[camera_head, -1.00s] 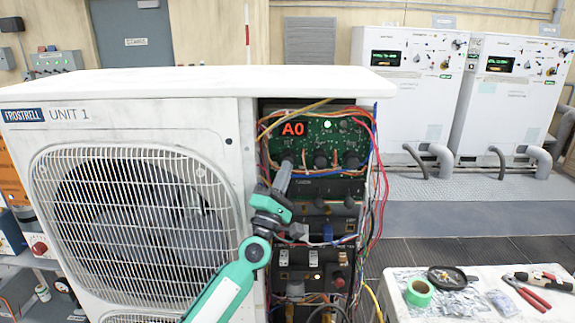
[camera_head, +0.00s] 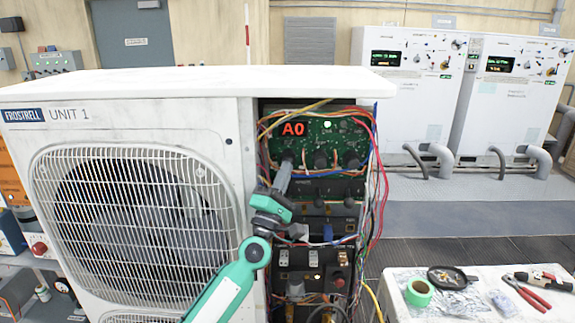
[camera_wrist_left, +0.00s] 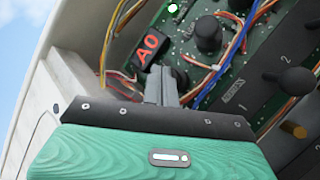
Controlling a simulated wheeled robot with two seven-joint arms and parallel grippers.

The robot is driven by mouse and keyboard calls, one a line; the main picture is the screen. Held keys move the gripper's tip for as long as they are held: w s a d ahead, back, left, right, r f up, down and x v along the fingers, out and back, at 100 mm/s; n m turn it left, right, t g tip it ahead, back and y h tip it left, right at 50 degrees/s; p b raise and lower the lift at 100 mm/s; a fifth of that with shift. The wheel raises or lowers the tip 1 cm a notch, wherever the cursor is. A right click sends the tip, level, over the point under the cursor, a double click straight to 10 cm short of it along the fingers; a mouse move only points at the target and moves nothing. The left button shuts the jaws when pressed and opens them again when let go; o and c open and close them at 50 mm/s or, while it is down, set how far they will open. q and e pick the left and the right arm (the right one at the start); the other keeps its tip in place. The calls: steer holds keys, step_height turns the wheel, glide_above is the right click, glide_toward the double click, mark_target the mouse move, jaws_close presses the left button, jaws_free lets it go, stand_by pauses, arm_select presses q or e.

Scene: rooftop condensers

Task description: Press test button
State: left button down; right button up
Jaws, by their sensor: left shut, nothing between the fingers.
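The open condenser unit (camera_head: 245,85) shows a green circuit board (camera_head: 330,128) with a red A0 display (camera_head: 293,129), which also shows in the left wrist view (camera_wrist_left: 150,45). Black round buttons or knobs line the board's lower edge, including a middle one (camera_head: 320,158) and a right one (camera_head: 351,158). No readable label tells which is the test button. My left gripper (camera_head: 285,165) is shut and empty, its tips just below the display, over the leftmost black button, which they partly hide. The left wrist view shows the fingers (camera_wrist_left: 160,84) there; contact cannot be told. My right gripper is not in view.
Loose red, blue and yellow wires (camera_head: 377,185) hang along the opening's right side. Lower panels with more knobs and a red button (camera_head: 339,281) sit below. A white table (camera_head: 455,310) with green tape (camera_head: 419,292) and pliers (camera_head: 527,293) stands at the lower right.

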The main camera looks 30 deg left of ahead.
arm_select(q)
steer(key=shift+w, duration=0.1)
stand_by(0.3)
steer(key=shift+w+a, duration=0.25)
steer(key=shift+w, duration=0.05)
stand_by(0.4)
steer(key=shift+s+d, duration=0.2)
steer(key=shift+s, duration=0.2)
stand_by(0.3)
